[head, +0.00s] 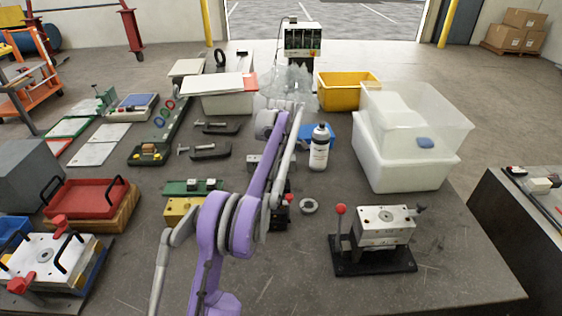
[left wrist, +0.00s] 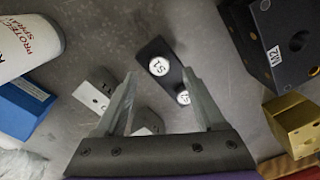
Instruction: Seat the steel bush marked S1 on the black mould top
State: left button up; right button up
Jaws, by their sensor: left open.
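In the left wrist view a black bar (left wrist: 172,82) lies on the grey table with a white round face marked S1 (left wrist: 158,66) on it. A second white round marking (left wrist: 183,98) is on the bar, partly behind a finger. My left gripper (left wrist: 159,76) is open, its fingers either side of the bar in this view; I cannot tell the height, and nothing is gripped. A black block marked M2 (left wrist: 262,62), with a round hole, stands at the upper right. In the head view my purple arm hides the gripper. My right gripper is not seen.
Grey metal blocks (left wrist: 95,90) lie left of the fingers; a brass block (left wrist: 296,124) is at right. A spray bottle (head: 319,150) stands beyond my arm. A steel ring (head: 309,206) and a red-knobbed fixture (head: 375,260) are to the right. The table's front right is clear.

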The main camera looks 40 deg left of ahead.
aim_at(281, 181)
pick_arm(q)
jog(key=shift+w+f, duration=0.1)
jog(key=shift+f, duration=1.55)
grip_shut()
jog(key=shift+r, duration=0.15)
jog(key=shift+r+p, duration=0.45)
jog(key=shift+r, duration=0.55)
